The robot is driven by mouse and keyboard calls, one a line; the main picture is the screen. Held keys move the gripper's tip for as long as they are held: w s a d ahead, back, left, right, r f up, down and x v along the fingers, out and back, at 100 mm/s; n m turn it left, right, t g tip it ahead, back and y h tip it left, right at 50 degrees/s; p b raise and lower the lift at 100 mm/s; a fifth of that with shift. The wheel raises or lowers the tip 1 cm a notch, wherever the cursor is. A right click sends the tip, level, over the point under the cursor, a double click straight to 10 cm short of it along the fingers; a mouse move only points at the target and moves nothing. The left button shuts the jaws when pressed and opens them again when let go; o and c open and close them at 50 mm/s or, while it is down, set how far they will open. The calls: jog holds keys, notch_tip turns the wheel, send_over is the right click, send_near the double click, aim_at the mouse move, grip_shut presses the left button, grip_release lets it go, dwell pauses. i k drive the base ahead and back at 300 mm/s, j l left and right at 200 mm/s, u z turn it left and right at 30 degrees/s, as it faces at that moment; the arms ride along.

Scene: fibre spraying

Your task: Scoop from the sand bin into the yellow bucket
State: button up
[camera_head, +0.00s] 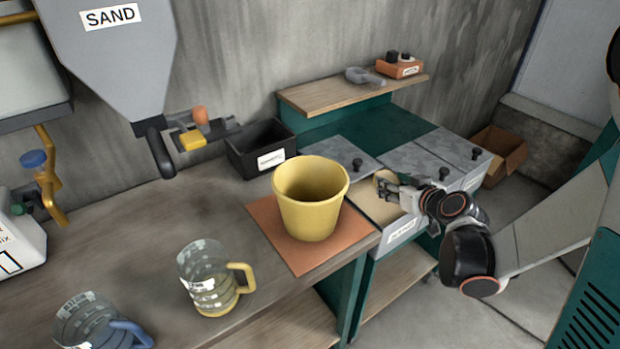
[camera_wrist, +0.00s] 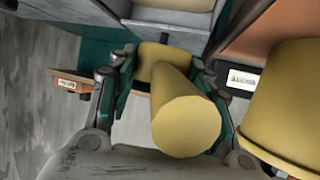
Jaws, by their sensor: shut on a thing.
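The yellow bucket (camera_head: 310,205) stands upright on an orange mat on the bench; it also shows at the right of the wrist view (camera_wrist: 288,112). My gripper (camera_head: 388,189) is over the open bin (camera_head: 403,232), right of the bucket. The bin shows a tan inside; its front label is too small to read. In the wrist view, my gripper (camera_wrist: 168,85) is shut on a yellow scoop, whose round-ended handle (camera_wrist: 186,125) points toward the camera. The scoop's far end is partly hidden, and I cannot tell whether it holds sand.
Grey lidded bins (camera_head: 432,153) lie behind the open one. A black box (camera_head: 262,148) is behind the bucket. A clear jug with a yellow handle (camera_head: 208,278) and one with a blue handle (camera_head: 92,322) stand at front left. A hopper labelled SAND (camera_head: 115,60) hangs at upper left.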

aim_at(309, 190)
jog(key=i+l, duration=0.15)
jog(key=l, duration=0.25)
jog(key=i+l, duration=0.1)
jog(key=l, duration=0.3)
jog(key=i+l, duration=0.15)
jog(key=l, duration=0.2)
jog(key=i+l, duration=0.15)
jog(key=l, duration=0.25)
jog(key=i+l, duration=0.15)
jog(key=l, duration=0.25)
jog(key=i+l, duration=0.1)
jog(key=l, duration=0.3)
jog(key=i+l, duration=0.15)
jog(key=l, duration=0.25)
jog(key=u, duration=1.25)
